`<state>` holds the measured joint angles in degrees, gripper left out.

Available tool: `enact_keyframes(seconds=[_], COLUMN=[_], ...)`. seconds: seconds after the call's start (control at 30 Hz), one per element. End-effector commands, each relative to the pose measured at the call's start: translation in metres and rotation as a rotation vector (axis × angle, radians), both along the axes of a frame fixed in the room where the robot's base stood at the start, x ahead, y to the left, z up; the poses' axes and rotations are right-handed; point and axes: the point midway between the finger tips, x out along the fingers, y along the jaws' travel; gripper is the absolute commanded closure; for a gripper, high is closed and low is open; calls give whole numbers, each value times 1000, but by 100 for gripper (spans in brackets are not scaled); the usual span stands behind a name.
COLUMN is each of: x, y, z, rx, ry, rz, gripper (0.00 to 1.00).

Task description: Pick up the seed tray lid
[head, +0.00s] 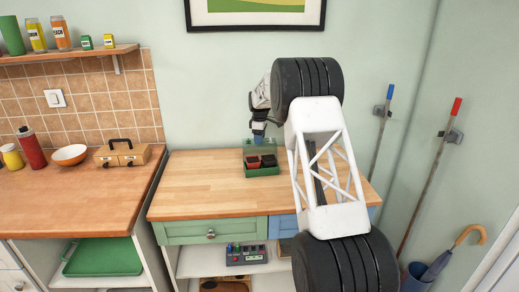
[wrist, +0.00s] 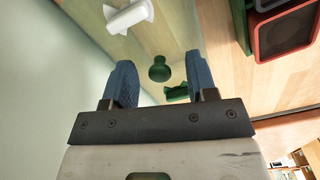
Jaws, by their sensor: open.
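The seed tray (head: 263,172) is a small green tray on the wooden counter, against the wall, with dark and red pots in it. What looks like its lid, a clear green-tinted panel, stands behind the pots. In the wrist view a see-through panel, seemingly the lid, carries a round green knob (wrist: 159,72). My gripper (head: 259,134) is above the back of the tray. In the wrist view my gripper (wrist: 160,62) has its two blue fingers spread, with the knob showing between them. I cannot tell how far beyond the fingertips the knob is.
The wooden counter (head: 195,185) is bare to the left of the tray. The wall is close behind. A red pot (wrist: 287,32) and a white piece (wrist: 128,15) show in the wrist view. A framed picture (head: 257,12) hangs above. My arm hides the counter's right part.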

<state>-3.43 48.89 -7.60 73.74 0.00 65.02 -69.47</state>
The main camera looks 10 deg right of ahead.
Motion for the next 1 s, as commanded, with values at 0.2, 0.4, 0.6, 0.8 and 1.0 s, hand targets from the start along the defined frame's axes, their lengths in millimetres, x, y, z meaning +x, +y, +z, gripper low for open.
enact_keyframes(seconds=[0.2, 0.4, 0.6, 0.8, 1.0], x=[0, 0, 0, 0, 0], y=[0, 0, 0, 0, 0], z=[-2, -2, -1, -1, -1], rx=[0, 0, 0, 0, 0], ry=[-1, -1, -1, -1, -1], rz=[0, 0, 0, 0, 0], gripper=[48, 48, 51, 81, 100])
